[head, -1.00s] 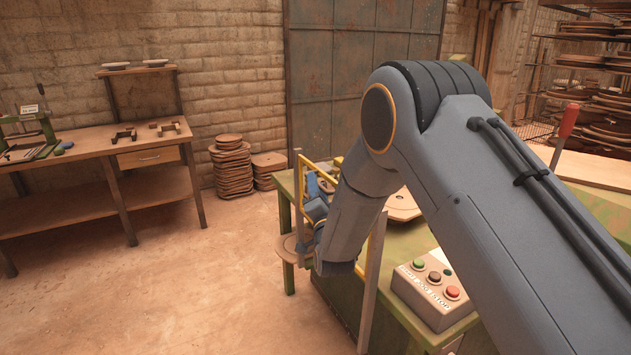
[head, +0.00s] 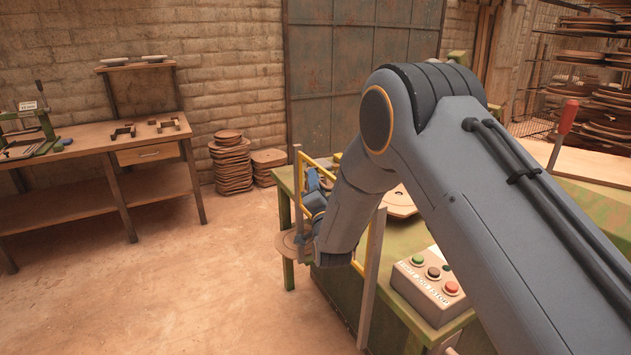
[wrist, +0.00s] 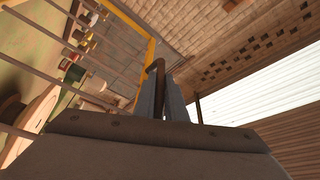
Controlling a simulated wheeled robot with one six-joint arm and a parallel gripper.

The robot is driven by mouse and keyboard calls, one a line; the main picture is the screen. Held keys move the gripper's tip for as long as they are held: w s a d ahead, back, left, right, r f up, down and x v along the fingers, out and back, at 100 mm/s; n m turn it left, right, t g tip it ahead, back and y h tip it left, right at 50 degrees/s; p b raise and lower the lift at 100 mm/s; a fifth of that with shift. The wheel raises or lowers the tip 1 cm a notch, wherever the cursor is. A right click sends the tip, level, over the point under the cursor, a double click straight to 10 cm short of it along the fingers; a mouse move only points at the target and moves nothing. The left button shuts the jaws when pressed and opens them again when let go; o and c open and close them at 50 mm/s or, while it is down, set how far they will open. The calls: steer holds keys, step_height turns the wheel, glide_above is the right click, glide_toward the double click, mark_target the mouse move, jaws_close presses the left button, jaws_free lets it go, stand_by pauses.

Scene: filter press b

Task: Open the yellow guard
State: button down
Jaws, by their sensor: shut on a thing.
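The yellow guard (head: 304,185) is a yellow frame at the near end of the green press table in the head view, partly hidden by my arm. In the wrist view the guard's yellow edge (wrist: 128,17) and its grey bars slant across the left side. A dark brown handle (wrist: 157,68) with a bent top stands beside the yellow edge. My gripper (wrist: 166,98) is shut on this handle, with one finger on each side of it. In the head view my gripper (head: 314,204) is at the guard, largely hidden behind my wrist.
A control box (head: 432,287) with green, black and red buttons sits on the green table (head: 408,235). A red-handled lever (head: 567,118) stands at the right. A workbench (head: 85,155) and stacked round plates (head: 231,165) are at the back left. The floor at left is clear.

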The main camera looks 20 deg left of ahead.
step_height(320, 180, down, 23)
steer(key=b, duration=1.5)
steer(key=shift+f, duration=0.2)
steer(key=c, duration=1.8)
jaws_free()
steer(key=shift+r, duration=0.1)
steer(key=shift+s, duration=0.15)
steer(key=v, duration=0.7)
steer(key=shift+s+d, duration=0.25)
